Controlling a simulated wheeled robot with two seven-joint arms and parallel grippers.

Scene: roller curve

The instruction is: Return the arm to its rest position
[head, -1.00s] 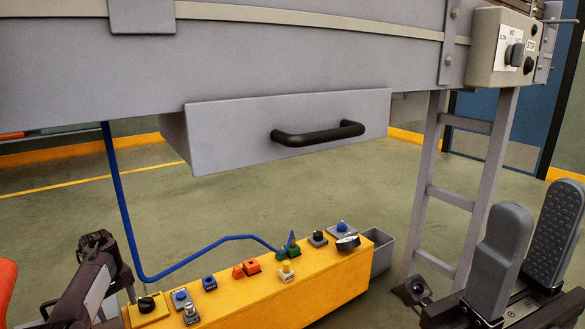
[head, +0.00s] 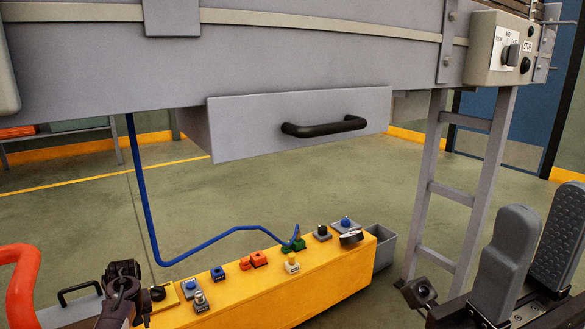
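My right gripper (head: 544,206) is at the lower right, with two thick grey padded fingers pointing up and a gap between them. It is open and holds nothing that I can see. My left gripper (head: 122,292) is a dark shape at the lower left, beside the left end of the yellow control box. Its fingers are too small and dark to read. Neither gripper is at the black handle (head: 324,128) of the grey drawer (head: 270,112), which hangs under the conveyor frame.
The yellow box (head: 270,297) carries several buttons and switches, with a blue cable (head: 153,225) rising from it. A grey bin (head: 386,247) stands behind its right end. A grey ladder-like leg (head: 427,190) stands left of my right gripper. An orange tube (head: 25,275) is at the far left.

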